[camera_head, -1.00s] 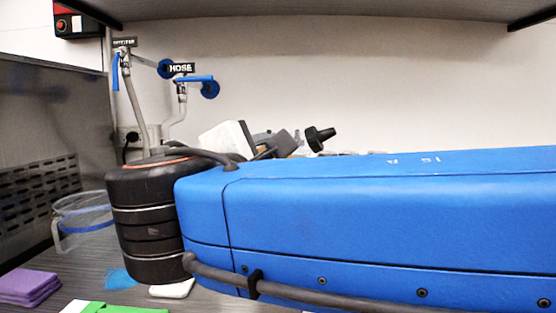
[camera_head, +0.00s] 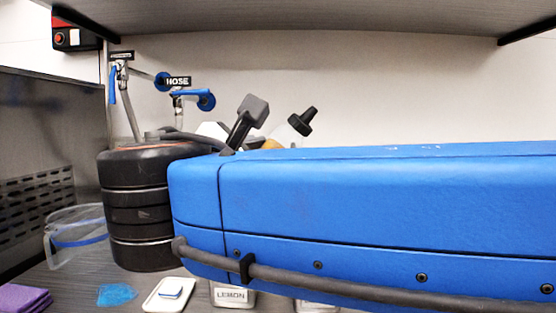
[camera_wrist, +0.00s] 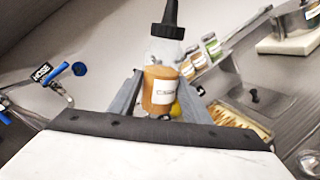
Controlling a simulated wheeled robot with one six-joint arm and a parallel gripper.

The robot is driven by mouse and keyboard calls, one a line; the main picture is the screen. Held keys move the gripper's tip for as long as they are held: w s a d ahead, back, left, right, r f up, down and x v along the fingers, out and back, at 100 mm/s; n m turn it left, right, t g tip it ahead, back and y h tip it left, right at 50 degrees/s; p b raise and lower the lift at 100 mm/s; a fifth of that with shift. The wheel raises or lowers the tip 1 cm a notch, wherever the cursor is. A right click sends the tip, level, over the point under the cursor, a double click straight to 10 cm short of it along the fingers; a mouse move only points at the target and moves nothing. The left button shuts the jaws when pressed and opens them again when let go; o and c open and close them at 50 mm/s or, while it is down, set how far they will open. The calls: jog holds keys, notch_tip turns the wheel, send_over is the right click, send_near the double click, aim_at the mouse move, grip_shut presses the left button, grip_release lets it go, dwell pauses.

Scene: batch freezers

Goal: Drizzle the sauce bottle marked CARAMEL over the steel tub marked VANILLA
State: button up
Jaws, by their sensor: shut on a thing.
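My gripper (camera_wrist: 161,82) is shut on a sauce bottle (camera_wrist: 160,96) with a black nozzle, a clear upper part and amber sauce below. Its white label begins with C; the rest is too blurred to read. In the head view the bottle (camera_head: 285,136) shows behind my blue arm, tilted with its nozzle up and to the right. A grey finger of my gripper (camera_head: 246,117) is left of it. No tub marked VANILLA can be read. A tub with tan contents (camera_wrist: 243,118) lies right of the bottle in the wrist view, its label unseen.
A steel tub marked LEMON (camera_head: 232,296) and another partly hidden tub (camera_head: 316,306) stand below my arm. A white dish (camera_head: 163,297), blue cloth (camera_head: 117,295), purple cloths (camera_head: 22,299) and clear jug (camera_head: 75,236) are at left. A shelf (camera_head: 300,14) hangs overhead.

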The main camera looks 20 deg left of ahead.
jog(key=n, duration=0.2)
jog(key=r+n, duration=0.1)
jog(key=n, duration=0.1)
jog(key=shift+r+n, duration=0.3)
jog(key=shift+n, duration=0.8)
jog(key=shift+r+n, duration=0.25)
jog(key=shift+n, duration=0.85)
jog(key=shift+s, duration=0.1)
jog(key=s+d, duration=0.8)
jog(key=s, duration=0.4)
jog(key=shift+s, duration=0.2)
jog(key=shift+d, duration=0.1)
